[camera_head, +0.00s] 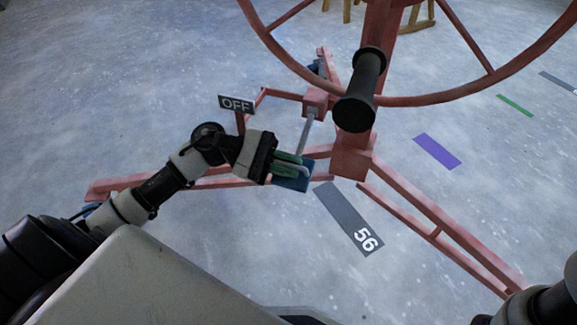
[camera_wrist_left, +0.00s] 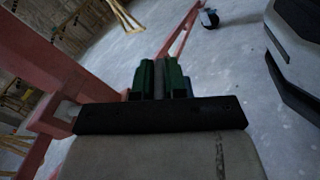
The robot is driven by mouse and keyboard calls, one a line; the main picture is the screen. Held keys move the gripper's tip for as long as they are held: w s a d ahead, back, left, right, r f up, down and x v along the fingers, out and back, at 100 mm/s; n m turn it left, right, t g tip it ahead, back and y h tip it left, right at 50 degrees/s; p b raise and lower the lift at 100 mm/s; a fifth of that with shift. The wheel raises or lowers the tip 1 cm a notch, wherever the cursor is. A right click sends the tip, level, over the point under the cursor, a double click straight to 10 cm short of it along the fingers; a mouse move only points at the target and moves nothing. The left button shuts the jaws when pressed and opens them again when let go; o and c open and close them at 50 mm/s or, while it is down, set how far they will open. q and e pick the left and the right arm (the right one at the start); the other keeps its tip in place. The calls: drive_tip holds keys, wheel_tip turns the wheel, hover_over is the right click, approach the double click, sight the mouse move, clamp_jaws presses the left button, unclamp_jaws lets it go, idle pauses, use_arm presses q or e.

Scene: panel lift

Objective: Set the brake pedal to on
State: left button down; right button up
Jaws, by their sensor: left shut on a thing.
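The brake pedal is a blue pad (camera_head: 296,180) on a grey rod (camera_head: 306,134) that runs to a red block on the lift's stand. My left gripper (camera_head: 297,169), with green fingers, is shut on the pedal pad at its upper left side. In the left wrist view the green fingers (camera_wrist_left: 159,78) stand close together with a narrow grey-blue strip between them. A dark sign (camera_head: 237,104) reading OFF stands on a red post just behind my left gripper. My right gripper is not in view; only part of that arm shows at the lower right.
The red lift stand (camera_head: 352,155) spreads legs to the left and lower right. A large red wheel (camera_head: 440,98) with a black handle (camera_head: 361,88) hangs above the pedal. Grey floor marking 56 (camera_head: 349,217) lies to the right. Open floor lies at the left.

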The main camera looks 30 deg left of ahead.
use_arm(q)
drive_tip(key=shift+w+a+f, duration=0.1)
drive_tip(key=shift+f, duration=0.05)
idle(0.4)
drive_tip(key=c, duration=1.2)
unclamp_jaws()
drive_tip(key=s+a+p, duration=0.2)
drive_tip(key=a+p, duration=0.1)
drive_tip(key=a, duration=0.7)
drive_tip(key=shift+a, duration=0.35)
